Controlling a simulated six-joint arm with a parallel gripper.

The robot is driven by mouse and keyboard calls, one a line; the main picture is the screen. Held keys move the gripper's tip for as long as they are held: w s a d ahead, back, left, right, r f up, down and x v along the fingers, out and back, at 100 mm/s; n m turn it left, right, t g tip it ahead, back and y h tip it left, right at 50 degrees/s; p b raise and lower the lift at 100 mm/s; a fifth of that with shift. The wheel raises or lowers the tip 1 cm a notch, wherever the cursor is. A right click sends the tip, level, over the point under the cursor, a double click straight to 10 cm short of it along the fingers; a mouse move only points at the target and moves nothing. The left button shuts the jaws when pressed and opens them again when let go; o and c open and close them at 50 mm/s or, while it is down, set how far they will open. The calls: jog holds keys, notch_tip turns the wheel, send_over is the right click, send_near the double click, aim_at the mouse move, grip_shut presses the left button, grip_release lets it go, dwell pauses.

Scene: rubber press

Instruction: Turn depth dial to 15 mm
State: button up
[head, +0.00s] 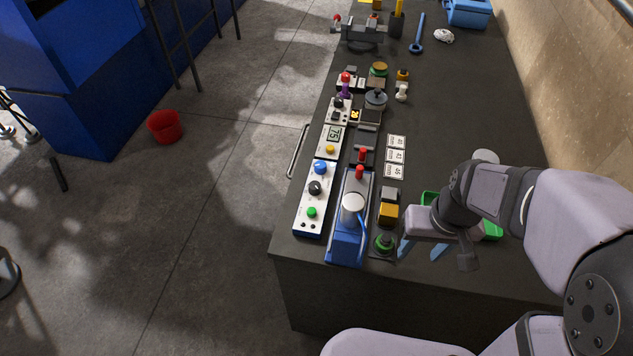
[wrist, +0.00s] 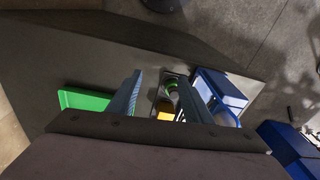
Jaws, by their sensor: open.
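A white control panel (head: 303,220) lies near the left edge of the bench in the head view. It carries a blue knob (head: 320,167), a black knob (head: 315,188) and a green button (head: 311,211). I cannot read which knob is the depth dial or where it points. My gripper (head: 422,252) is open and empty, well to the right of the panel, beyond the blue press. In the wrist view my gripper (wrist: 159,76) has its two blue fingers apart, with a green-topped piece (wrist: 172,85) seen between them. The panel's knobs are not clear in the wrist view.
The blue press (head: 346,247) with a silver cylinder stands between panel and gripper. A display box (head: 333,134) reads about 75. A green tray (head: 491,229) is partly behind my arm. More tools stand at the far end.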

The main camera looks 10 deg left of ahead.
jog(key=w+a+n+y, duration=0.1)
jog(key=w+a+n, duration=0.25)
jog(key=w, duration=0.45)
jog(key=n+g+y+b, duration=0.1)
jog(key=n+y+b, duration=0.25)
jog(key=n, duration=1.25)
send_near(315, 185)
jog(key=shift+h, duration=0.25)
jog(key=shift+a+p+x, duration=0.1)
jog(key=shift+p+x, duration=0.6)
jog(key=shift+x, duration=1.35)
jog(key=shift+a+p+x, duration=0.15)
jog(key=shift+p+x, duration=0.5)
jog(key=shift+x, duration=1.45)
jog(key=shift+r, duration=0.1)
jog(key=c, duration=1.1)
